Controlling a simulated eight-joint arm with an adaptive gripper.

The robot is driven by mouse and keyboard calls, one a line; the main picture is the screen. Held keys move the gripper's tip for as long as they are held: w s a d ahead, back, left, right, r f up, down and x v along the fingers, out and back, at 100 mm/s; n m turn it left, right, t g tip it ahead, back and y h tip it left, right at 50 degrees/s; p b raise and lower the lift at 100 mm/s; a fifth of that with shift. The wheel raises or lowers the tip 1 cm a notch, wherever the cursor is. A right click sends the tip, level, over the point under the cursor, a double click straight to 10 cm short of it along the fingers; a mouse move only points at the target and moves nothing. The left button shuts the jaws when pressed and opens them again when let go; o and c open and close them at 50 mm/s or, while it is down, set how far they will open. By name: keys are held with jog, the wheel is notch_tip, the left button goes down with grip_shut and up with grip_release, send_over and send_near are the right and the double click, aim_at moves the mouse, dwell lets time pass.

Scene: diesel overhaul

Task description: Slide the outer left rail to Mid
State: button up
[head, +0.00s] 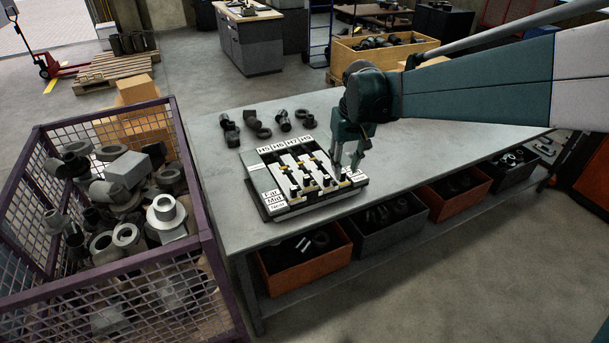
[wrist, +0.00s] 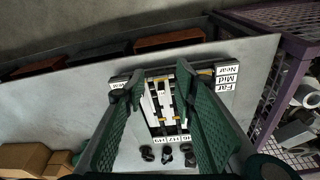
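The rail board (head: 275,207) lies on the workbench, with labels H5, H6, H7 and one more along its far edge. Far, Mid and Near labels (head: 272,197) stand at its left side, and another label strip at its right. Several pale rails with dark handles run across it; the outer left rail (head: 276,180) is nearest the Far and Mid labels. Its exact stop is too small to tell. My gripper (head: 346,170) is open and empty above the board's right side. In the wrist view my gripper (wrist: 157,85) straddles the middle rails; its right finger hides part of the left ones.
Dark pipe fittings (head: 265,124) lie behind the board. A purple mesh crate (head: 188,150) full of metal parts stands left of the workbench (head: 225,225). Bins (head: 305,275) sit on the shelf below. The bench top right of the board is clear.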

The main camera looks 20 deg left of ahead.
jog(key=n+g+p, duration=0.2)
send_over(293, 187)
jog(key=shift+h, duration=0.4)
jog(key=f, duration=1)
jog(key=shift+d, duration=0.4)
jog(key=shift+a+f, duration=0.35)
jog(key=shift+a, duration=0.05)
jog(key=shift+f, duration=0.2)
jog(key=shift+f+p, duration=0.4)
jog(key=shift+f, duration=3.35)
grip_shut()
